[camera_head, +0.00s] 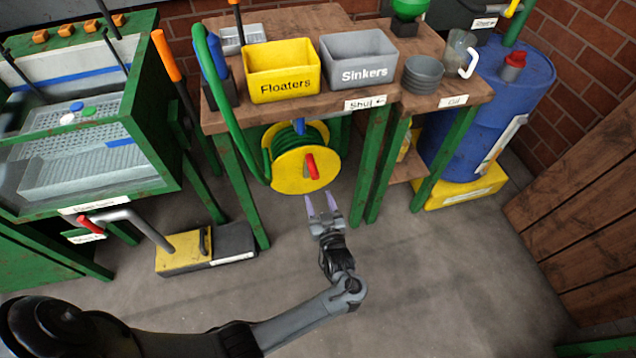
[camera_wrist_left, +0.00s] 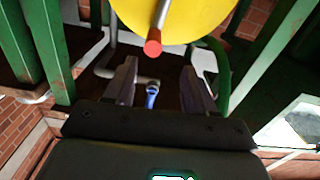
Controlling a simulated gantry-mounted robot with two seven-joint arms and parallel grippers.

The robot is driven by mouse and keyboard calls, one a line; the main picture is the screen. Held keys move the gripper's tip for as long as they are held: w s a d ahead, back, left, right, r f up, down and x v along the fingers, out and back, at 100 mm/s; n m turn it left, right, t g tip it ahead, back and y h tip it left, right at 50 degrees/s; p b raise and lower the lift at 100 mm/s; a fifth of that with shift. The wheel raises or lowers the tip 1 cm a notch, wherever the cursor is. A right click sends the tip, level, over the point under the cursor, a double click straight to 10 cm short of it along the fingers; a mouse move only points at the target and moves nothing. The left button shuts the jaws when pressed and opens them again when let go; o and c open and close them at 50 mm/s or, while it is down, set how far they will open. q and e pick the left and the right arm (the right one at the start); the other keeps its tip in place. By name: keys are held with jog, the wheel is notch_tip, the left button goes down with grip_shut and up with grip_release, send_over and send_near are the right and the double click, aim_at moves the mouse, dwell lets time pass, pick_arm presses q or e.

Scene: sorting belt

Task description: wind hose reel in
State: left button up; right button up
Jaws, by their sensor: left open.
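The hose reel has a yellow disc (camera_head: 290,170) and hangs below the wooden table between its green legs. A red-tipped crank handle (camera_head: 311,166) sticks out from the disc. A green hose (camera_head: 222,110) runs from the reel up over the table's left edge. My left gripper (camera_head: 322,204) is open and empty, just in front of and below the reel, apart from the handle. In the left wrist view the handle's red end (camera_wrist_left: 153,47) lies beyond the open fingers (camera_wrist_left: 160,85), with the yellow disc behind it. My right gripper is not in view.
On the table stand a yellow "Floaters" bin (camera_head: 283,90) and a grey "Sinkers" bin (camera_head: 362,85). A blue barrel (camera_head: 480,135) stands at the right. The floor in front of the reel is clear.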

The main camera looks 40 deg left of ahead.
aim_at(314, 171)
pick_arm(q)
jog(key=b+x, duration=0.1)
jog(key=x, duration=0.2)
jog(key=b+x, duration=0.2)
jog(key=x, duration=0.1)
jog(key=b+x, duration=0.1)
jog(key=x, duration=0.2)
jog(key=shift+w+f+b, duration=0.15)
jog(key=shift+w+b, duration=0.25)
jog(key=shift+w, duration=0.25)
jog(key=shift+x, duration=0.85)
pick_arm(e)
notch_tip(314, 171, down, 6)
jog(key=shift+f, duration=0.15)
pick_arm(q)
jog(key=shift+c, duration=0.2)
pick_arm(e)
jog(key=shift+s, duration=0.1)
pick_arm(q)
grip_shut()
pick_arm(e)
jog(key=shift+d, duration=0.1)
